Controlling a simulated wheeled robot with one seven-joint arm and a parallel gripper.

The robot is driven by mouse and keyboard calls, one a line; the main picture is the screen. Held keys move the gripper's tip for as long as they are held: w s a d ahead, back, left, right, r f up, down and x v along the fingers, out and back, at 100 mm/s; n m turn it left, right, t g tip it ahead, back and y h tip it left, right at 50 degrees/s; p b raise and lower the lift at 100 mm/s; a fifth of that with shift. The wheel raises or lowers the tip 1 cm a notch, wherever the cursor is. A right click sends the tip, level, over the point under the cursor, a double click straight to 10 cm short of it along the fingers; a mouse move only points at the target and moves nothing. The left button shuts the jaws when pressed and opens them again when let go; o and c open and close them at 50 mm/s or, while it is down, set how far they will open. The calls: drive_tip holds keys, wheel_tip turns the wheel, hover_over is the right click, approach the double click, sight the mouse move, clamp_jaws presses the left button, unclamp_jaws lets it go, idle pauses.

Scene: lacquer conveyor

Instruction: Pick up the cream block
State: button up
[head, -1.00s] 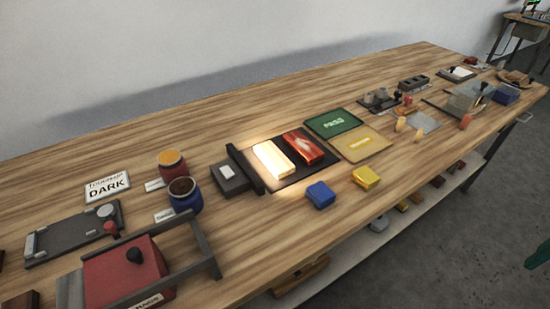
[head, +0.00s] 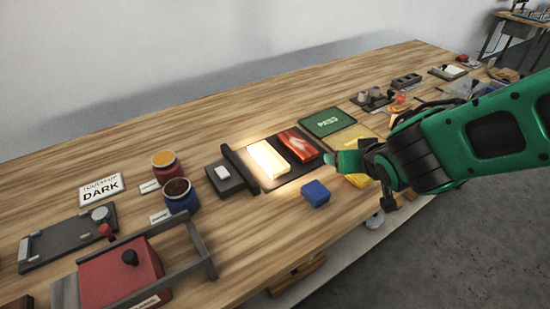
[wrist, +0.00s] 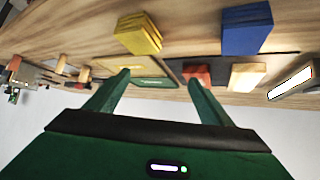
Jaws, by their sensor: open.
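The cream block (head: 268,160) lies brightly lit on a dark tray (head: 281,181), left of a red streaked block (head: 298,146). In the wrist view the cream block (wrist: 245,77) shows beyond and to the right of my fingers. My gripper (head: 350,157) is open and empty, to the right of the cream block and apart from it in the head view. Its two green fingers (wrist: 158,77) stand wide apart in the wrist view. My arm partly hides the yellow block and the pale mat.
A blue block (head: 315,193) sits in front of the tray, and a yellow block (wrist: 138,33) near it. A dark upright bar (head: 240,168) borders the tray's left side. A green PASS mat (head: 328,122) lies behind. Jars (head: 178,194) stand left; the back wood is clear.

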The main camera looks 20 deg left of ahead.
sight(269, 156)
drive_tip(key=s+a+n+y, duration=0.1)
drive_tip(key=s+a, duration=0.1)
drive_tip(key=a, duration=0.3)
drive_tip(key=s+a+n+y, duration=0.1)
drive_tip(key=s+a+y, duration=0.1)
drive_tip(key=a, duration=0.3)
drive_tip(key=s+a+n+y, duration=0.1)
drive_tip(key=s+a, duration=0.1)
drive_tip(key=a, duration=0.2)
drive_tip(key=shift+s+a, duration=0.15)
drive_tip(key=shift+a, duration=0.25)
drive_tip(key=shift+a+f, duration=0.15)
drive_tip(key=shift+a, duration=0.2)
drive_tip(key=x, duration=0.4)
drive_tip(key=shift+w+a+f, duration=0.15)
drive_tip(key=shift+w+a, duration=0.05)
drive_tip(key=shift+w, duration=0.1)
drive_tip(key=shift+x, duration=2.75)
drive_tip(key=shift+s, duration=0.2)
drive_tip(key=c, duration=1.4)
